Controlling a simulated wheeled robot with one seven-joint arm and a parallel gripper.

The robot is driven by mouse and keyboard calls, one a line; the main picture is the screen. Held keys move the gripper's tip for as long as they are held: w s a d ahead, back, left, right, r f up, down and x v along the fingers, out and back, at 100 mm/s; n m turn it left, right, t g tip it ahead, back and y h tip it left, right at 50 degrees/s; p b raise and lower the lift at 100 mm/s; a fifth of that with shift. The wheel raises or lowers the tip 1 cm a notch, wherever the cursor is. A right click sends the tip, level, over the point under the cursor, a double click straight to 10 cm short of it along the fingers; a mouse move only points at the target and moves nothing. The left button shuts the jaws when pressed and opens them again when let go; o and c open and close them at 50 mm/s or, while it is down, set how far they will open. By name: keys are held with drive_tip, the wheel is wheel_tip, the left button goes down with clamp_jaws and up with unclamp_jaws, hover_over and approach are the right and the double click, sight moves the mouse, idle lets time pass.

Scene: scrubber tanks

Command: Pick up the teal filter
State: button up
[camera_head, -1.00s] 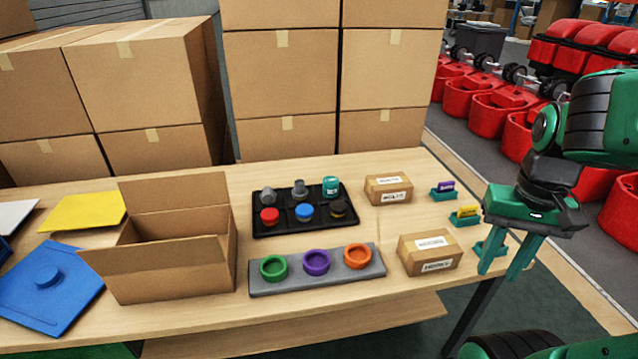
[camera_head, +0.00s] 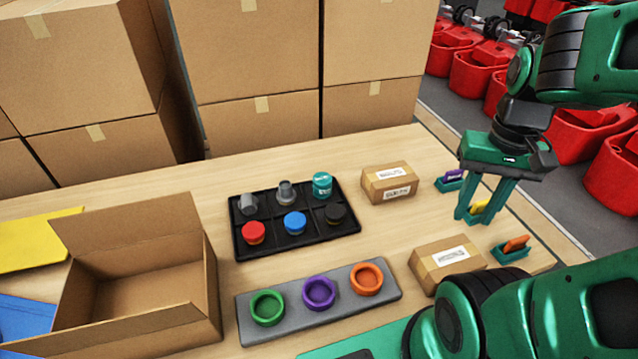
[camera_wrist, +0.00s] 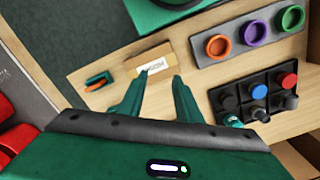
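The teal filter (camera_head: 322,185) stands upright in the back right compartment of the black tray (camera_head: 297,238). In the wrist view the teal filter (camera_wrist: 234,122) shows at the near end of the black tray, just right of my finger and partly hidden. My gripper (camera_head: 480,217) is open and empty, to the right of the tray and above the small holder with a yellow item (camera_head: 478,208). In the wrist view my gripper (camera_wrist: 156,92) has its two fingers spread with nothing between them but a view of the table.
The black tray also holds red, blue, black and grey pieces. A grey strip (camera_head: 292,318) with green, purple and orange rings is in front. An open carton (camera_head: 190,300) stands left.

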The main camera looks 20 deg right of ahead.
drive_tip(key=shift+s+d, duration=0.1)
drive_tip(key=shift+d, duration=0.1)
drive_tip(key=shift+o, duration=1.2)
drive_tip(key=o, duration=0.5)
drive_tip(key=shift+s+r, duration=0.25)
drive_tip(key=shift+s, duration=0.05)
drive_tip(key=shift+o, duration=0.9)
drive_tip(key=shift+w+d+r, duration=0.1)
drive_tip(key=shift+w+r, duration=0.1)
drive_tip(key=shift+w, duration=0.1)
drive_tip(key=n, duration=1.5)
hover_over(322, 178)
drive_tip(key=f, duration=1.2)
drive_tip(key=shift+s+d, duration=0.25)
drive_tip(key=shift+d, duration=0.15)
drive_tip(key=f, duration=0.5)
drive_tip(key=shift+w+a, duration=0.3)
drive_tip(key=shift+a, duration=0.1)
drive_tip(key=shift+f, duration=3.25)
